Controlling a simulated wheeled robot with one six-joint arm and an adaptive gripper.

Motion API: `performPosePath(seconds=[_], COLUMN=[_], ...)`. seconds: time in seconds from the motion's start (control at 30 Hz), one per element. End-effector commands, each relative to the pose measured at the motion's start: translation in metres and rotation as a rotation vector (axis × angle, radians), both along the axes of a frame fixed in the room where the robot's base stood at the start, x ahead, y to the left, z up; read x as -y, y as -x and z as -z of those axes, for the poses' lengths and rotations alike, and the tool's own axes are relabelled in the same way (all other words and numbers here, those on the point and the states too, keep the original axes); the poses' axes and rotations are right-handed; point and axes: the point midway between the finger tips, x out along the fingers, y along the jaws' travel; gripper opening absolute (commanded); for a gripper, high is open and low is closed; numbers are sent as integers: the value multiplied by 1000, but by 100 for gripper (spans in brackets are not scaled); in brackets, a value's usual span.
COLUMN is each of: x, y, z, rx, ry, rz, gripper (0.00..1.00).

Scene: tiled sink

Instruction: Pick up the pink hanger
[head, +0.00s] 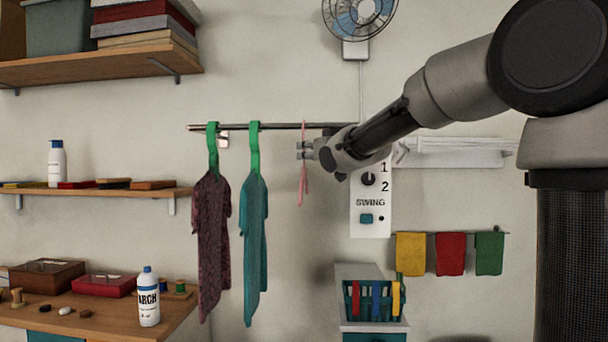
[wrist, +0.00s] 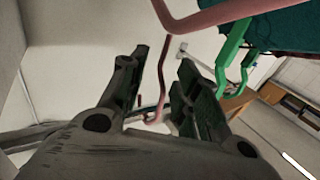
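The pink hanger (head: 304,185) hangs on the wall rail (head: 285,127), seen edge-on, to the right of two garments on green hangers. My gripper (head: 303,150) reaches it from the right, at its upper part. In the wrist view the fingers of my gripper (wrist: 164,62) are apart, and the thin neck and hook of the pink hanger (wrist: 206,16) run through the gap between them. The fingers do not look closed on it. Part of the hook lies behind the gripper body.
The green hangers (head: 254,150) with a dark red garment (head: 212,240) and a teal garment (head: 254,245) hang close on the left. A control box (head: 371,222) is on the wall behind my gripper. A small fan (head: 360,20) is above.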

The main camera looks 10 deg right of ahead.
Motion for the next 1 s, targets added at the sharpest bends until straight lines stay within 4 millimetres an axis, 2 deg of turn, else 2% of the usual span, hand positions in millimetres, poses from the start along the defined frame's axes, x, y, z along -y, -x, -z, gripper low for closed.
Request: performPosePath(seconds=[0.1,0.2,0.47,0.5,0.67,1.0], x=[-5,-8,-9,-9,-9,-9], y=[-21,-31,-35,-35,-35,-35], z=[3,3,2,2,2,2], rx=[-2,-1,-1,-1,-1,-1], ry=[0,0,1,1,0,0], rz=[0,0,0,0,0,0], gripper=[32,32,32,30,1,0])
